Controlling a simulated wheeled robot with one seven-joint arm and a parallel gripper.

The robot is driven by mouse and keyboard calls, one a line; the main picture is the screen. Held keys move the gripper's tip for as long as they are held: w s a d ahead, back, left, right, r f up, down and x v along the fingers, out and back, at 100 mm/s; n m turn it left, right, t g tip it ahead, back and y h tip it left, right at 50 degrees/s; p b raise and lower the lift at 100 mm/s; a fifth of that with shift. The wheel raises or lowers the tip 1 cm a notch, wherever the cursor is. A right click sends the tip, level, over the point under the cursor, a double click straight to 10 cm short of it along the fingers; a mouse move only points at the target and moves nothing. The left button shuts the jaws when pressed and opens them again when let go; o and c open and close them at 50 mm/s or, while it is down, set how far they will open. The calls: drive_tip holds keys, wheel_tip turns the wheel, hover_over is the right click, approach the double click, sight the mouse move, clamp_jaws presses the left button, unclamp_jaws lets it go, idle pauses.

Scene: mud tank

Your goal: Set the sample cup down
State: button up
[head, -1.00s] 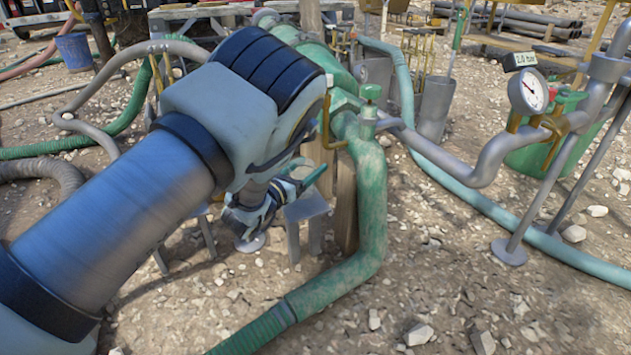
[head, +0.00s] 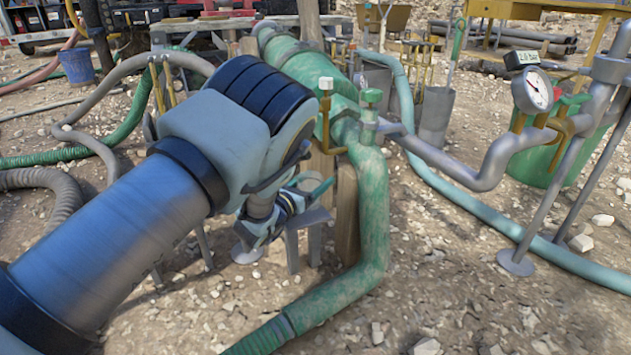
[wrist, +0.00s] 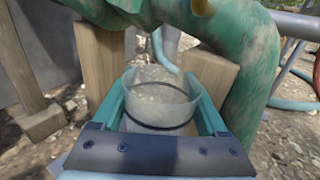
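In the wrist view the sample cup (wrist: 160,103), clear with a dark band round it, is upright between the two teal fingers of my gripper (wrist: 158,82). Both fingers meet the cup's sides, so my gripper is shut on it. The cup's base is hidden by the gripper body, and I cannot tell what is under it. In the head view my gripper (head: 318,187) is small and partly hidden by my arm, above or beside a small grey stand (head: 309,219). The cup cannot be made out there.
A green pipe (head: 374,220) bends down close right of my gripper, beside wooden posts (head: 346,215). A pressure gauge (head: 533,92) on grey pipework stands at the right. A pale hose (head: 470,198) crosses the stony ground, which is open at the front right.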

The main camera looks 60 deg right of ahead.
drive_tip(key=o, duration=0.3)
drive_tip(key=shift+o, duration=0.2)
drive_tip(key=shift+r, duration=0.2)
drive_tip(key=a+p, duration=0.1)
drive_tip(key=a, duration=0.2)
drive_tip(key=a+p, duration=0.2)
drive_tip(key=a, duration=0.2)
drive_tip(key=w+a+p, duration=0.1)
drive_tip(key=a+p, duration=0.1)
drive_tip(key=a, duration=0.2)
drive_tip(key=shift+a, duration=0.1)
drive_tip(key=shift+w+a+f, duration=0.1)
drive_tip(key=shift+a, duration=0.3)
